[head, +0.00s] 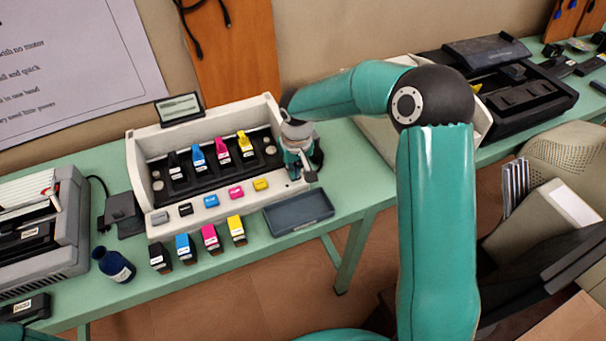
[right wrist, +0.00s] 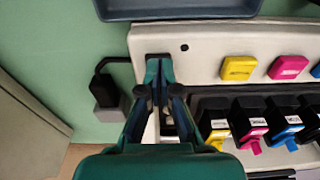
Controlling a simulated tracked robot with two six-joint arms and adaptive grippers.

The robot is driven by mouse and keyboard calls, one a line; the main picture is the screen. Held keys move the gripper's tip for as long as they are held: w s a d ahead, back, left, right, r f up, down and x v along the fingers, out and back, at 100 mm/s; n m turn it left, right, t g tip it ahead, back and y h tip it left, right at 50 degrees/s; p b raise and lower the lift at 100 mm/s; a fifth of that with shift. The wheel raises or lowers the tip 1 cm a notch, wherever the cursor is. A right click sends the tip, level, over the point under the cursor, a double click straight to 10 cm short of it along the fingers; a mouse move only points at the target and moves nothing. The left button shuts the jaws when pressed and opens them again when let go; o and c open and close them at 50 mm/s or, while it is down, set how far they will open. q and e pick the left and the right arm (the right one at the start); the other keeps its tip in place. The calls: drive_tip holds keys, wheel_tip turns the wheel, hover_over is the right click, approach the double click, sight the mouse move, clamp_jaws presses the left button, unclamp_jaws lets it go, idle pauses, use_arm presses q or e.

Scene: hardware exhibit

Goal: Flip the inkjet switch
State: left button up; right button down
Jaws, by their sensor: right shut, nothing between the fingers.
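The inkjet printer (head: 215,208) is an open cream unit on the green table, with a black carriage bay and coloured buttons on its front ledge. It also shows in the right wrist view (right wrist: 212,72). My right gripper (head: 308,178) points down over the printer's front right corner. In the right wrist view its fingertips (right wrist: 159,66) are together and empty, close over the end of the cream ledge. A small dark patch shows right at the tips; I cannot tell if it is the switch or if they touch it. My left gripper is out of view.
A dark blue tray (head: 299,212) lies right of the front ledge. Several ink cartridges (head: 210,238) stand before the printer, with a blue bottle (head: 114,265) to their left. A black cable with a plug (right wrist: 108,88) lies beside the printer's end. A grey machine (head: 45,235) stands at left.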

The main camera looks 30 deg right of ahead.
drive_tip(key=shift+s+d+f, duration=0.1)
drive_tip(key=shift+s+f, duration=0.1)
drive_tip(key=shift+f, duration=0.15)
drive_tip(key=shift+w+d+r+p, duration=0.1)
drive_tip(key=shift+w+r+p, duration=0.1)
drive_tip(key=shift+w+p, duration=0.15)
drive_tip(key=shift+w+d, duration=0.1)
drive_tip(key=shift+w, duration=0.35)
drive_tip(key=shift+r, duration=0.15)
drive_tip(key=shift+w+r+p, duration=0.15)
drive_tip(key=shift+r+p, duration=0.35)
drive_tip(key=shift+r, duration=0.1)
drive_tip(key=r, duration=0.1)
drive_tip(key=r+p, duration=0.1)
drive_tip(key=r, duration=0.1)
drive_tip(key=shift+s+r+p, duration=0.15)
drive_tip(key=shift+s+p, duration=0.15)
drive_tip(key=shift+p, duration=0.1)
wheel_tip(320, 180, up, 9)
drive_tip(key=s+b, duration=0.1)
drive_tip(key=b, duration=0.1)
drive_tip(key=shift+r, duration=0.2)
